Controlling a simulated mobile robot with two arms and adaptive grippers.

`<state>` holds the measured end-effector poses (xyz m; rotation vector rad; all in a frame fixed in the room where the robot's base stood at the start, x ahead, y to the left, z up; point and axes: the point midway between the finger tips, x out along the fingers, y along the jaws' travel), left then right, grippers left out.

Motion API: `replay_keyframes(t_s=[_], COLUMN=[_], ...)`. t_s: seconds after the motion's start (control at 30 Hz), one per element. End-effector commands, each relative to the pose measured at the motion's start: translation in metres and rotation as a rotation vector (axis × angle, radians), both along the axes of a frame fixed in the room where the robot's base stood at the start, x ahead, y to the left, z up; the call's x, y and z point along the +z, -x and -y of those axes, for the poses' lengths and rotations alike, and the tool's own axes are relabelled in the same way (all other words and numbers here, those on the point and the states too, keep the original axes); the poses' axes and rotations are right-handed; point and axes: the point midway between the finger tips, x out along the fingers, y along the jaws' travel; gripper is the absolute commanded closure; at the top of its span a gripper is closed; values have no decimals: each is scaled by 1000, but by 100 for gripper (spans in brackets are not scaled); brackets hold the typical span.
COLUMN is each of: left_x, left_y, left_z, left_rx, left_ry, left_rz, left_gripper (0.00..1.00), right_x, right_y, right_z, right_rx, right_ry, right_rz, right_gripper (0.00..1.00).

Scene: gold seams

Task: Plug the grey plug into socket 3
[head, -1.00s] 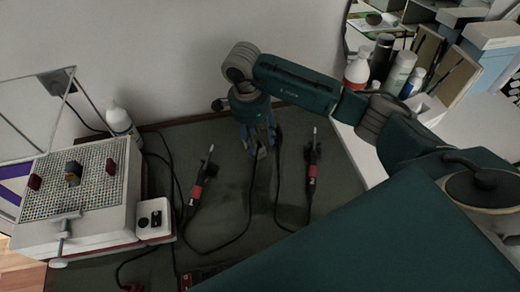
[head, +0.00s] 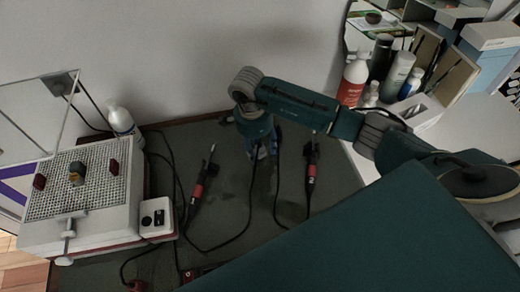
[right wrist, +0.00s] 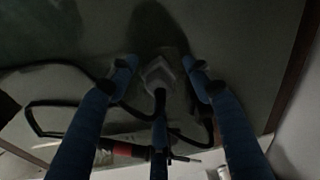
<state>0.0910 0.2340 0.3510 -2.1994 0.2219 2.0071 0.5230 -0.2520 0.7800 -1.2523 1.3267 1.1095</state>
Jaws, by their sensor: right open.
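My right gripper (head: 264,150) points down over the dark mat at the back of the bench. In the right wrist view its blue fingers (right wrist: 160,82) are spread apart, one on each side of the grey plug (right wrist: 158,72). A dark cord runs from the plug toward the camera. I cannot tell whether the fingers touch the plug. In the head view the plug is mostly hidden by the gripper. No socket marked 3 can be read; a dark red-edged strip (head: 192,276) shows partly at the bottom, largely covered by my arm. My left gripper is not in view.
Two red-and-black soldering irons (head: 198,187) (head: 311,172) lie on either side of the gripper, with loose cords between. A perforated white box (head: 95,205) and a small white unit (head: 157,218) stand left. Bottles (head: 353,78) and boxes crowd the back right.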

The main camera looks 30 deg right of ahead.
Motion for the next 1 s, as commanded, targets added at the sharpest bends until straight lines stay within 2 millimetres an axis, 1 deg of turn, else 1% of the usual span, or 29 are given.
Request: replay_keyframes(t_s=[0.13, 0.33, 0.37, 0.67, 0.77, 0.87, 0.97, 1.0], left_x=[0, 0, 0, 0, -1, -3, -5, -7], left_y=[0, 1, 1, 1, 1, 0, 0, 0], left_z=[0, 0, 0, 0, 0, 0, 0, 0], left_rx=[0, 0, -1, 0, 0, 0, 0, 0], left_ry=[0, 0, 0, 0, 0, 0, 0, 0], left_rz=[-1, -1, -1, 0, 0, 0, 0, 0], left_gripper=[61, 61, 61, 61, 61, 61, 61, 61], right_x=[0, 0, 0, 1, 5, 14, 30, 38], right_y=[0, 0, 0, 0, -1, -1, -1, -2], right_z=[0, 0, 0, 0, 0, 0, 0, 0], right_rx=[0, 0, 0, 0, 0, 1, 2, 1], right_ry=[0, 0, 0, 0, 0, -1, 1, 0], right_rz=[0, 0, 0, 1, 2, 3, 5, 7], right_gripper=[50, 90, 92, 91, 91, 91, 91, 91])
